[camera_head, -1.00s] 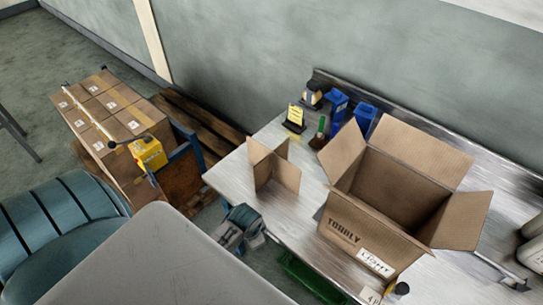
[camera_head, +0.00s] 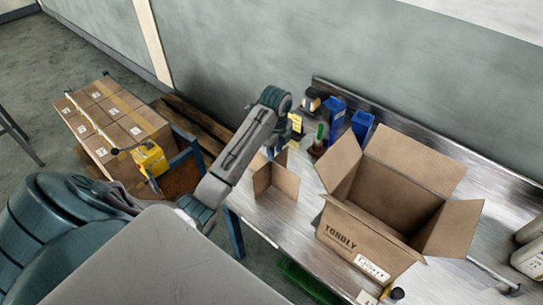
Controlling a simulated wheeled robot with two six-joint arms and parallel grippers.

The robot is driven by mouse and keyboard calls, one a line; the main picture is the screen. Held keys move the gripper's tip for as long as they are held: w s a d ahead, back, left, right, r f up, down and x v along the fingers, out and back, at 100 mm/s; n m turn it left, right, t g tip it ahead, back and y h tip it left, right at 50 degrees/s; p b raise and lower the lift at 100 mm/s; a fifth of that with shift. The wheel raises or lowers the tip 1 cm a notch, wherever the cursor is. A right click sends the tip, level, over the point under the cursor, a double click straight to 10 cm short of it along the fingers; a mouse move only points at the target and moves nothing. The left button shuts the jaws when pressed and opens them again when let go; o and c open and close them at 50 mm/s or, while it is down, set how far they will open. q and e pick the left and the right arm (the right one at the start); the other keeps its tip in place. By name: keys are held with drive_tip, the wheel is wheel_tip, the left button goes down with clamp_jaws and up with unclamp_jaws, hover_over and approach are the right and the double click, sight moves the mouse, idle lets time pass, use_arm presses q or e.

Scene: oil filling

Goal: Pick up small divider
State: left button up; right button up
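The small divider (camera_head: 284,180) is brown cardboard with crossed panels. It stands upright on the metal table left of the open box. My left arm comes in from the left and bends over toward the divider. Its wrist is at the divider's back left, and my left gripper (camera_head: 274,150) points down close to the divider's top edge. The gripper is small and partly hidden by my forearm, so I cannot tell whether its fingers are open or touching the cardboard. My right gripper is not in view.
A large open cardboard box (camera_head: 352,236) stands right of the divider on the metal table (camera_head: 270,222). Blue containers (camera_head: 361,124) and a green-handled brush (camera_head: 319,138) are behind. Stacked cartons (camera_head: 105,118) and a yellow item (camera_head: 150,159) are at left.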

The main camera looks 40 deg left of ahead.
sight(279, 165)
use_arm(q)
drive_tip(key=shift+m, duration=0.3)
drive_tip(key=f, duration=0.2)
drive_tip(key=f+b, duration=0.1)
drive_tip(key=f, duration=0.2)
drive_tip(key=w+d+f, duration=0.1)
drive_tip(key=f, duration=0.2)
drive_tip(key=shift+f, duration=0.25)
drive_tip(key=shift+w+a+f, duration=0.1)
drive_tip(key=shift+f, duration=0.5)
clamp_jaws()
